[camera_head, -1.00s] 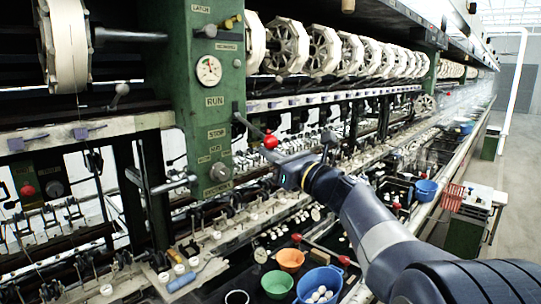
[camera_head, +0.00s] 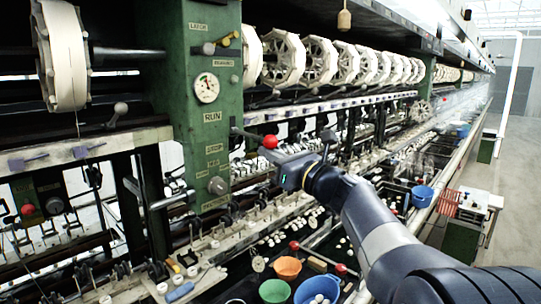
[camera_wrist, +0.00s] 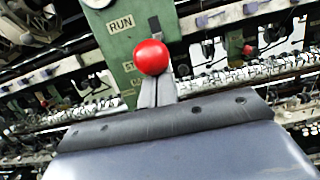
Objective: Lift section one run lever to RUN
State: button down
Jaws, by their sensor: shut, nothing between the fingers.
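The section one run lever is a dark rod (camera_head: 248,135) with a red ball knob (camera_head: 270,142) at its end. It sticks out from the green post (camera_head: 208,70) and slopes slightly down to the right. The ball sits a little below the height of the RUN label (camera_head: 212,116). My gripper (camera_head: 275,158) is shut and empty just under the ball. In the wrist view, its closed fingers (camera_wrist: 158,92) end right at the red ball (camera_wrist: 151,57); they seem to touch it from below, though the contact itself is hidden.
The post also carries a round gauge (camera_head: 206,88), smaller labels and a round metal knob (camera_head: 217,186). Reels (camera_head: 284,60) line the machine behind. Below stand an orange bowl (camera_head: 287,268), a green bowl (camera_head: 274,291) and a blue basin (camera_head: 318,289). The aisle is at right.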

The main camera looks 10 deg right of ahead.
notch_tip(320, 180, up, 2)
jog(key=shift+r+p, duration=0.15)
jog(key=shift+p, duration=0.65)
jog(key=shift+f+b, duration=0.8)
jog(key=shift+f, duration=0.05)
jog(key=b+v, duration=0.3)
jog(key=v, duration=1.3)
jog(key=p+x, duration=0.3)
jog(key=x, duration=1.3)
jog(key=shift+r, duration=0.15)
jog(key=shift+w+r+p, duration=0.1)
jog(key=shift+r+p, duration=0.2)
jog(key=shift+p, duration=0.1)
jog(key=shift+a, duration=0.1)
